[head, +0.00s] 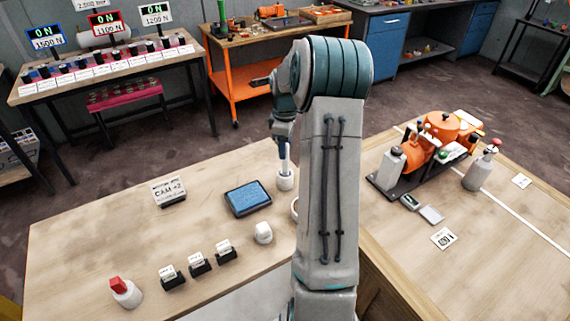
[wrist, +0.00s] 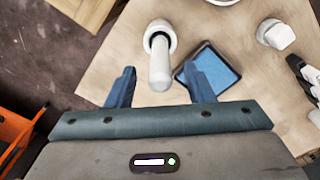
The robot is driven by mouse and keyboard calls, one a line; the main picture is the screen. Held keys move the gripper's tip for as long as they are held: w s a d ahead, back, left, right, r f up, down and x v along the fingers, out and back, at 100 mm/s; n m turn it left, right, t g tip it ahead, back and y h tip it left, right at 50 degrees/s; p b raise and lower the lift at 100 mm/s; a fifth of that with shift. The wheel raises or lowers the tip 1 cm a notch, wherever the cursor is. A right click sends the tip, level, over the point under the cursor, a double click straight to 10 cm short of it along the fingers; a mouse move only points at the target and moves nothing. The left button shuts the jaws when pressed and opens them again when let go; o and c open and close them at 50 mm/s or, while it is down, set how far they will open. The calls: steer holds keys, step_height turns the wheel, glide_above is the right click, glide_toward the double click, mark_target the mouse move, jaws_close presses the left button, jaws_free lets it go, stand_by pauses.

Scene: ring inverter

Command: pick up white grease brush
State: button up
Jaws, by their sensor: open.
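What looks like the white grease brush is a pale upright handle (wrist: 160,65) standing in a round white holder (wrist: 161,31) on the wooden table. In the head view the handle (head: 285,166) rises from the white holder (head: 285,182) near the table's far edge. My gripper (wrist: 158,82) is open, and its two blue fingers lie on either side of the handle in the wrist view. I cannot tell whether they touch it. In the head view my gripper (head: 284,140) points down over the handle, and its fingertips are hard to make out.
A blue pad in a dark tray (head: 248,199) lies close to the holder. A white knob-shaped object (head: 264,233), several small labelled blocks (head: 198,263), a red-topped white bottle (head: 126,292) and a CAM sign (head: 170,191) stand on the table. An orange machine (head: 421,151) is on the right-hand table.

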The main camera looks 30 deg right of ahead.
steer(key=shift+f, duration=0.35)
jaws_close()
